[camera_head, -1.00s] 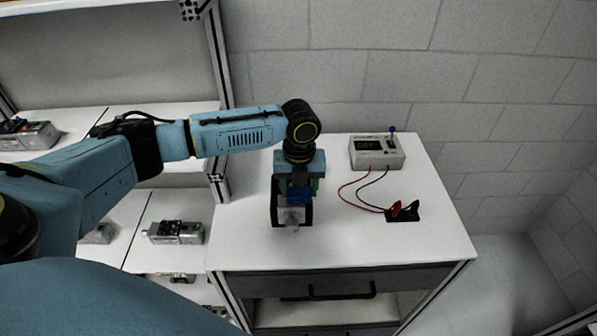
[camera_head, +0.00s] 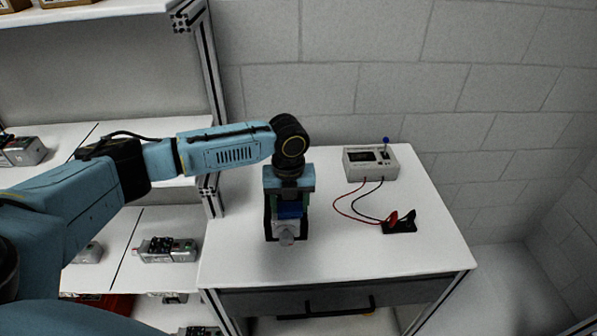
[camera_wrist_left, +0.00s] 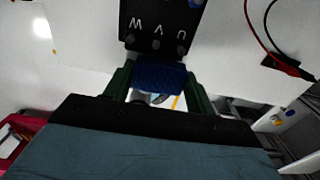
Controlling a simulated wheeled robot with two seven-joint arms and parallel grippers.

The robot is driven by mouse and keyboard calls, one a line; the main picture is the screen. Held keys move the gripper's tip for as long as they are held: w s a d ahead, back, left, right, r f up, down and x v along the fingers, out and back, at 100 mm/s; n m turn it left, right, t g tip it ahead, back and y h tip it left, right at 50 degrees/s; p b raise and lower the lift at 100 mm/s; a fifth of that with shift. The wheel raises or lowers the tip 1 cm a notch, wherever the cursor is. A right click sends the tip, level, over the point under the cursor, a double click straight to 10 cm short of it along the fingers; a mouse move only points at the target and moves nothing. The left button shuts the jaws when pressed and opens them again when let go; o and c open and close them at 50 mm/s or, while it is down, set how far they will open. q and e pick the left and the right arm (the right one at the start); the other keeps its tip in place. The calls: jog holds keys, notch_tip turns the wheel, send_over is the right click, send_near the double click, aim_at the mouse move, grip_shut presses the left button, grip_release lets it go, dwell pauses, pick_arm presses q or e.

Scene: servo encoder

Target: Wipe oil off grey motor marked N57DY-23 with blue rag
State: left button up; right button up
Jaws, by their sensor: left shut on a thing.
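My left gripper (camera_head: 286,238) is at the left part of the white table, pointing down, with its fingers on a blue rag (camera_head: 290,210). The rag also shows as a textured blue band between the green fingers in the left wrist view (camera_wrist_left: 160,77). A grey motor (camera_head: 286,230) with a round end shows directly below the rag, between the dark fingertips. In the wrist view a black plate lettered U V W (camera_wrist_left: 162,22) lies just beyond the rag. Contact between rag and motor is hard to tell. The motor's marking and any oil are not readable. My right gripper is not in view.
A grey meter box (camera_head: 371,163) stands at the table's back right. Its red and black leads run to clips (camera_head: 399,222). The white tabletop (camera_head: 340,255) is clear around the gripper. Shelves (camera_head: 120,225) at left hold several grey devices.

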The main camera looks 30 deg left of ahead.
pick_arm(q)
jog(key=shift+w+d, duration=0.1)
jog(key=shift+d, duration=0.25)
jog(key=shift+w+r+p, duration=0.2)
jog(key=shift+r+p, duration=0.85)
jog(key=shift+r, duration=0.2)
jog(key=shift+s+r+p, duration=0.15)
jog(key=shift+r+p, duration=0.4)
jog(key=shift+p, duration=0.2)
notch_tip(320, 180, up, 2)
jog(key=shift+p, duration=0.3)
jog(key=shift+r, duration=1.25)
